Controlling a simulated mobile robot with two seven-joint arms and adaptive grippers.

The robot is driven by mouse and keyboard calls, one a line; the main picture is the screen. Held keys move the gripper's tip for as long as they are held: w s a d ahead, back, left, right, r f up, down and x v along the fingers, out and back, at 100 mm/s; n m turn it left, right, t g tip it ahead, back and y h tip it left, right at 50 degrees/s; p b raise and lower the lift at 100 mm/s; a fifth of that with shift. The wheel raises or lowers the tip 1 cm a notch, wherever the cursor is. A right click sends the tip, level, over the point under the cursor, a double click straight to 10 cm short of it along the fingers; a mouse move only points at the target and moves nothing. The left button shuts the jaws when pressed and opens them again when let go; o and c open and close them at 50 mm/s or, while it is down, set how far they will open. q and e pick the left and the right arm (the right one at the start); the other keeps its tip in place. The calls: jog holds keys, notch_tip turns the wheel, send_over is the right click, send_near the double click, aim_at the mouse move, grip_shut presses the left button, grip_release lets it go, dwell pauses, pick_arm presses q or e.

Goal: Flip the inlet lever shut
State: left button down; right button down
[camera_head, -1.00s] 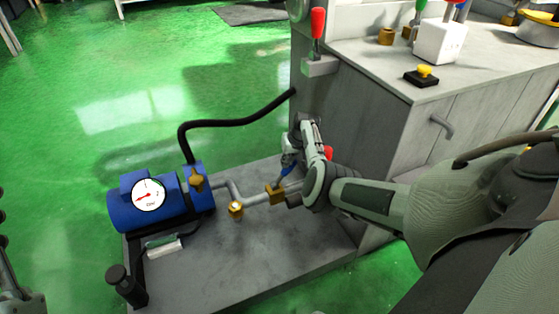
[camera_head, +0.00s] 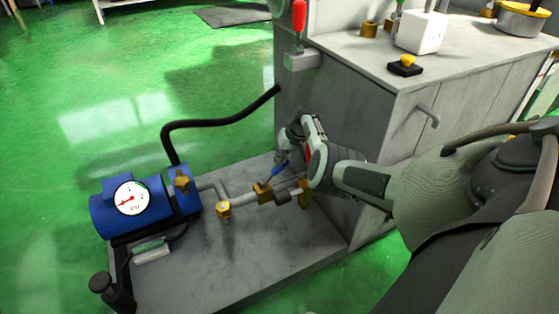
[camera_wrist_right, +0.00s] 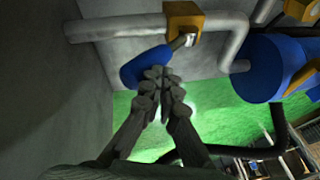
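The blue-handled lever (camera_head: 281,169) sits on a brass valve (camera_head: 262,192) in the pipe on the low grey platform. It leans up and to the right. In the right wrist view its blue handle (camera_wrist_right: 146,67) slants from the brass valve block (camera_wrist_right: 184,20). My right gripper (camera_wrist_right: 163,84) has its fingers drawn together, with the tips at the handle's lower side; they look touching or nearly so. Nothing shows gripped between them. In the head view my right gripper (camera_head: 290,145) is partly hidden by its own wrist. My left gripper is out of view.
A blue pump with a gauge (camera_head: 131,198) stands left on the platform, with a black hose (camera_head: 215,122) rising to the cabinet. A second brass fitting (camera_head: 305,190) and a red part (camera_head: 307,152) show beside my right wrist. The grey cabinet (camera_head: 345,125) stands close behind.

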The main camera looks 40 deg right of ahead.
jog(key=shift+d, duration=0.15)
notch_tip(320, 180, up, 10)
dwell(0.4)
dwell(0.4)
